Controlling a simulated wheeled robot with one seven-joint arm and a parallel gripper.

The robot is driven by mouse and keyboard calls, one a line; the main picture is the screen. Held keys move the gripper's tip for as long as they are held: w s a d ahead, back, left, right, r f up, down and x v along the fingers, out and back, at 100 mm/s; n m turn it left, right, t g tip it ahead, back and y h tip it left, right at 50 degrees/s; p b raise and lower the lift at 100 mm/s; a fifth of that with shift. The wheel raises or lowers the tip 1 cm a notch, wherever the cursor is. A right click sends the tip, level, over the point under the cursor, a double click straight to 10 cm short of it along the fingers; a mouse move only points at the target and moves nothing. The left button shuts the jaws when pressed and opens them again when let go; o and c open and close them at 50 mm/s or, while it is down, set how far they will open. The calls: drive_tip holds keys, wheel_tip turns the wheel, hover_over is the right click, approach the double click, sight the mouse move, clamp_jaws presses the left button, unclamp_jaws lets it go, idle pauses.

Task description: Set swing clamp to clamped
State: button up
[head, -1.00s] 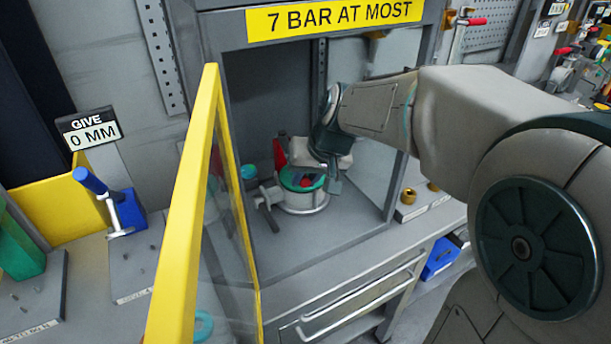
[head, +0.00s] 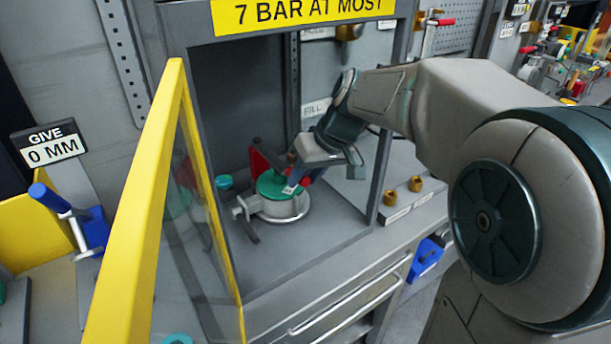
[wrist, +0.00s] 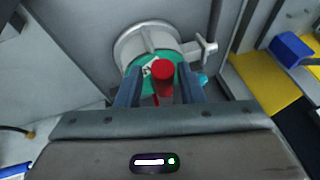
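A round grey metal fixture with a green top (head: 272,188) stands on the floor of the open enclosure in the head view. It also shows in the wrist view (wrist: 147,40). A red upright piece (head: 261,160) is at its back, and more red shows by my fingers. In the wrist view a red round-ended handle (wrist: 163,72) rises between the fingers of my gripper (wrist: 160,88). The fingers stand apart, one on each side, with a visible gap at least on the left. I cannot tell for sure which part is the swing clamp arm.
The yellow-framed clear door (head: 150,190) stands open left of the enclosure. The enclosure's right post (head: 384,170) is close to my arm. A dark lever (head: 247,222) sticks out at the fixture's front left. A blue clamp (head: 92,225) stands outside, left.

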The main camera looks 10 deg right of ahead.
drive_tip(key=shift+o, duration=0.2)
drive_tip(key=shift+d, duration=0.1)
drive_tip(key=v, duration=1.3)
drive_tip(key=shift+r, duration=0.35)
drive_tip(key=shift+d, duration=0.1)
drive_tip(key=s+d+f+m+h+p, duration=0.2)
drive_tip(key=s+d+f+m+h, duration=0.1)
drive_tip(key=s+f, duration=1.2)
drive_tip(key=shift+s+f+m+h, duration=0.2)
drive_tip(key=shift+f+m+h, duration=0.55)
drive_tip(key=shift+f, duration=0.2)
drive_tip(key=shift+d, duration=0.1)
